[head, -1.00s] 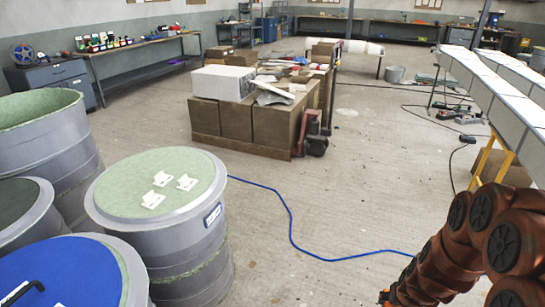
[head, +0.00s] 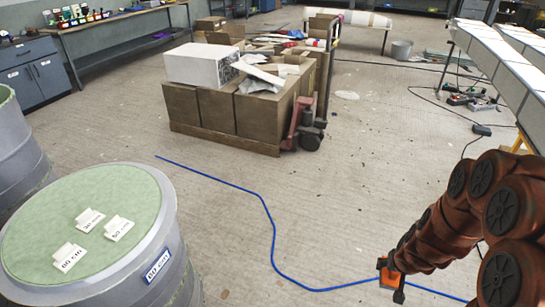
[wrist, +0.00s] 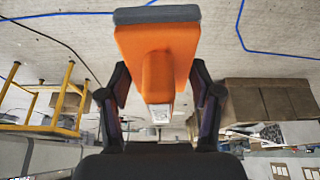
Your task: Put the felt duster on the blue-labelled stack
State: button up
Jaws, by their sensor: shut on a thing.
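My gripper (wrist: 160,88) is shut on the felt duster (wrist: 157,50), an orange block with a dark grey pad on its far end. In the head view the duster (head: 386,274) shows small at the end of my arm, at lower right above the floor. The blue-labelled stack (head: 150,287) is a grey, round, drum-like stack at lower left. It has a pale green top (head: 110,190) and a blue-edged label (head: 157,266) on its side. The duster is well to the right of the stack, apart from it. The stack's lower part is cut off by the frame.
Several small white cards (head: 69,257) sit on the green top. Another grey drum (head: 20,150) stands at the left edge. A loaded pallet (head: 225,143) stands mid-floor. A blue hose (head: 272,235) crosses the otherwise open floor between stack and arm.

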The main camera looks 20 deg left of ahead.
aim_at(111, 189)
jog(key=i, duration=1.1)
jog(key=u, duration=3.55)
jog(key=i, duration=0.4)
jog(key=z, duration=0.1)
